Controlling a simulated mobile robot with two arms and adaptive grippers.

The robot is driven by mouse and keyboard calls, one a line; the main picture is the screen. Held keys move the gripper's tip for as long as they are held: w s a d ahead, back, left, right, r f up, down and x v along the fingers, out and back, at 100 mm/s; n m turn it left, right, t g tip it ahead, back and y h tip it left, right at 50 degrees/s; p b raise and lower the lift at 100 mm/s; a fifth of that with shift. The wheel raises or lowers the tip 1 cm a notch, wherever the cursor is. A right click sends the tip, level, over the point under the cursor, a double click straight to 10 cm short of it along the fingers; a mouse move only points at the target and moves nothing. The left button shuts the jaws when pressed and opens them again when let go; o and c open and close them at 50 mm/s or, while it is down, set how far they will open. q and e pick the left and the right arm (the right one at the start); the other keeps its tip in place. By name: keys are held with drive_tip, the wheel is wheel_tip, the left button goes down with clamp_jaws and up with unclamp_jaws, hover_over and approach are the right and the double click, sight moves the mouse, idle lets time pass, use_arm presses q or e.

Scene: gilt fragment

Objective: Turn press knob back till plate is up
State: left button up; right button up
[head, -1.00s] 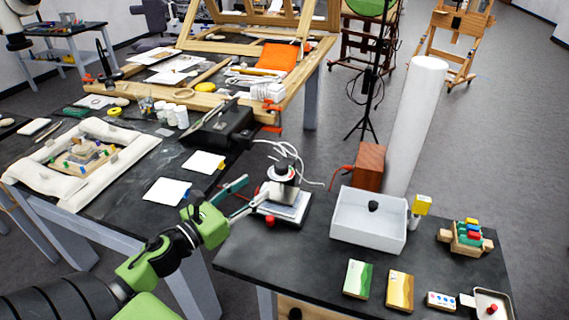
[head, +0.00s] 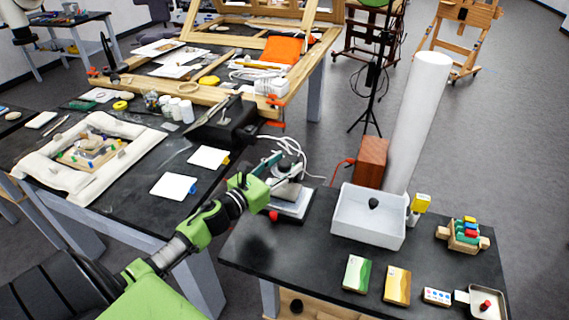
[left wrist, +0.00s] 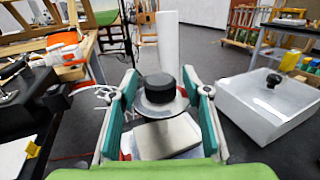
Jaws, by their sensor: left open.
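The press (head: 291,206) stands at the left back of the near black table. Its black knob (left wrist: 158,91) shows in the left wrist view, on a round metal disc (left wrist: 160,108) above a pale rectangular plate (left wrist: 165,138). My left gripper (left wrist: 160,74) is open, with one teal finger on each side of the knob; I cannot tell whether they touch it. In the head view, the left gripper (head: 283,168) reaches the press from the left and partly hides its upper part. How high the plate sits is unclear. My right gripper is not in view.
A white open box (head: 368,235) with a dark knob-like object stands right of the press. A wooden block (head: 372,160) and white column (head: 419,120) are behind. White cables (head: 308,175) lie behind the press. Several small items lie along the near table's front right.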

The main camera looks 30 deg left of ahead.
use_arm(q)
drive_tip(key=c, duration=1.1)
drive_tip(key=shift+y, duration=0.3)
